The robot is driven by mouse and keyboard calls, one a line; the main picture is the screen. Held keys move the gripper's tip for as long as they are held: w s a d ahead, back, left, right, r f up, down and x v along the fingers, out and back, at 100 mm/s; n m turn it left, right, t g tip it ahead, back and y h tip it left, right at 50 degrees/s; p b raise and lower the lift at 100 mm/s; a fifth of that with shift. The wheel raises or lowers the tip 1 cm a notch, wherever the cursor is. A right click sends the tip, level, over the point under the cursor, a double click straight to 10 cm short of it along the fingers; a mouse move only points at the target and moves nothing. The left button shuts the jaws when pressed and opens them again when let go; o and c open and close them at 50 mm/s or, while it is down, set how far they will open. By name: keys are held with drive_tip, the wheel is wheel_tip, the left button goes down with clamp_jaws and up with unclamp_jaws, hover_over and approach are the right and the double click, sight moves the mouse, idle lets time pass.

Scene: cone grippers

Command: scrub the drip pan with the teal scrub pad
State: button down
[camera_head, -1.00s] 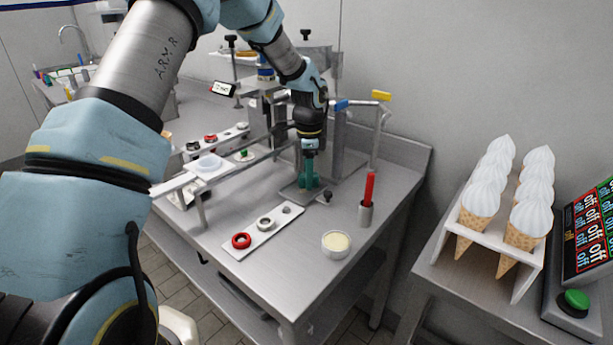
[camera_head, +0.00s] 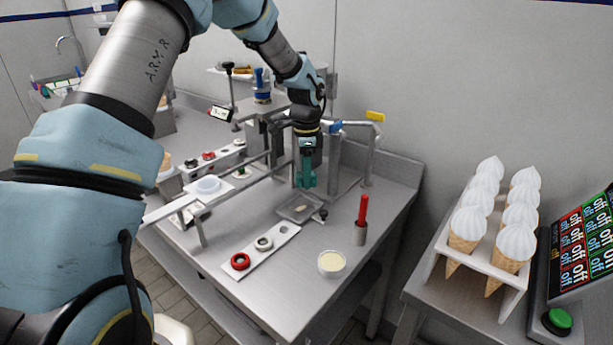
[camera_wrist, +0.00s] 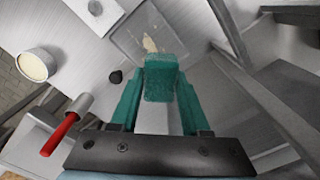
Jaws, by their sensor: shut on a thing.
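My gripper (camera_head: 306,184) has teal fingers and is shut on the teal scrub pad, a small block that shows clearly between the fingertips in the wrist view (camera_wrist: 160,78). The drip pan (camera_head: 290,212) is a shallow grey tray on the steel table, below and a little in front of the gripper. In the wrist view the pan (camera_wrist: 127,38) lies past the pad. The pad appears raised above the pan, though part of the pan is hidden behind the pad.
A red-handled tool stands in a grey holder (camera_head: 359,234), right of the pan. A white cup with cream filling (camera_head: 332,264) and a white strip with rings (camera_head: 262,252) sit in front. Steel machine frame surrounds the gripper. A rack of cones (camera_head: 480,262) stands at right.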

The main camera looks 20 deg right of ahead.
drive_tip(key=shift+r+p, duration=1.25)
drive_tip(key=shift+r, duration=0.3)
drive_tip(key=shift+a+f, duration=0.1)
drive_tip(key=shift+f, duration=0.05)
